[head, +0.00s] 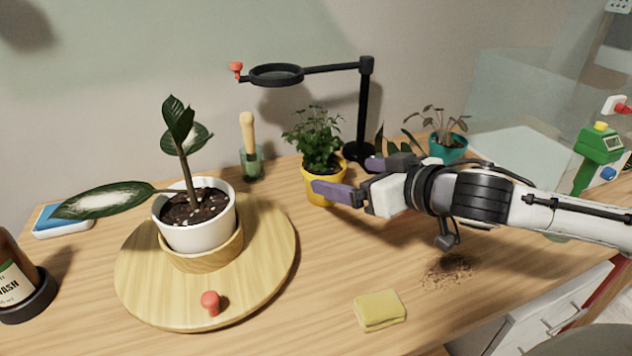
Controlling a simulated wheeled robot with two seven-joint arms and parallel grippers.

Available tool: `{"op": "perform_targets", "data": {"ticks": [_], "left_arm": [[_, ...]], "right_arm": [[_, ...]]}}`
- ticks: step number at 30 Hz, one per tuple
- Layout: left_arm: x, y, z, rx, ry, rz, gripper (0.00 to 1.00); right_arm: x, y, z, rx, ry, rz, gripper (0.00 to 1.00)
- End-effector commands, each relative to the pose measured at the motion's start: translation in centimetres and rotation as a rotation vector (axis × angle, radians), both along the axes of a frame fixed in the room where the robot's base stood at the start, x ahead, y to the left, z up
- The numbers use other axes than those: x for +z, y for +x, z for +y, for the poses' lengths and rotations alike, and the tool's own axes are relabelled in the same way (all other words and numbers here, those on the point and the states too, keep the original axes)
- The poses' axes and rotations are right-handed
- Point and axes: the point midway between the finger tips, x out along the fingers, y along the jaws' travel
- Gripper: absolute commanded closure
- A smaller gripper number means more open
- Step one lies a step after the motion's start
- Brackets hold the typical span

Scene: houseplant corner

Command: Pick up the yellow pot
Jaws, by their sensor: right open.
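The yellow pot (318,189) holds a bushy green plant (314,140) and stands upright on the table towards the back, left of the black stand. My right gripper (350,176) reaches in from the right. Its purple fingers are open and point left at the pot. The near finger overlaps the pot's right front side in the picture, and the far finger is partly behind the wrist, near the pot's right side. I cannot tell whether either finger touches the pot. My left gripper is not in view.
A round wooden board (140,283) with a white pot (197,230) and a red knob (210,302) is at left. A black ring stand (364,105) rises behind the yellow pot. A teal pot (447,149) stands right. A yellow sponge (379,310) and spilled soil (448,271) lie in front.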

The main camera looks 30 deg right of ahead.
Motion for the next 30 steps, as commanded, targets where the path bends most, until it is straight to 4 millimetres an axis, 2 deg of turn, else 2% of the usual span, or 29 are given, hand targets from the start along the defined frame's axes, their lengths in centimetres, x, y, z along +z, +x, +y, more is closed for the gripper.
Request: {"op": "perform_targets", "data": {"ticks": [1, 3, 10, 21, 30], "left_arm": [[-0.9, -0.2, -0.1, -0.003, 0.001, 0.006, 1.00], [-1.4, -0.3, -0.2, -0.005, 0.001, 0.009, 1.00], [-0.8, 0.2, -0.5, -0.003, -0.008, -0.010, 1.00], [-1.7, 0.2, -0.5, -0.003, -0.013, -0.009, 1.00], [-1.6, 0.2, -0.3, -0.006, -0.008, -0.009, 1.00]], "right_arm": [[-0.5, 0.6, 0.0, 0.003, -0.008, -0.001, 0.10], [-0.8, 1.3, 0.0, 0.001, -0.010, -0.002, 0.10], [-0.9, 2.2, 0.1, 0.000, 0.002, -0.006, 0.10], [-1.4, 3.4, 0.0, -0.002, -0.001, -0.003, 0.10], [-1.5, 3.9, -0.1, -0.006, 0.000, -0.003, 0.10]]}}
